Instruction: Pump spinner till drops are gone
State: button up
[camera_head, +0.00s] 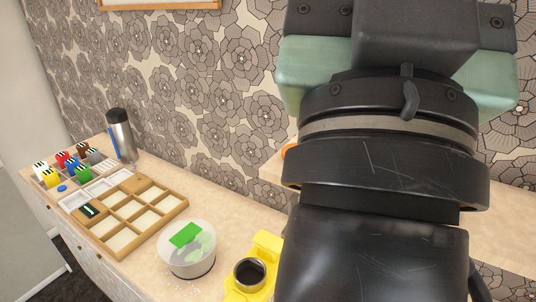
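The spinner (187,255) stands upright on the counter at the lower middle. It is a round, see-through bowl with a pale lid and a dark base. A bright green flat piece (186,234) sits on top of the lid, and lighter green shapes show beside it. Small pale specks lie on the counter around the base; I cannot tell if they are drops. My arm fills the right half of the view, close to the camera. My gripper's fingers are not seen, so its place relative to the spinner cannot be told.
A wooden compartment tray (164,215) stands left of the spinner. A yellow holder (236,293) with a dark-filled cup (249,272) is close on its right. A steel tumbler (121,135) stands behind, near the wall. Several colored small blocks sit far left. My arm hides the right counter.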

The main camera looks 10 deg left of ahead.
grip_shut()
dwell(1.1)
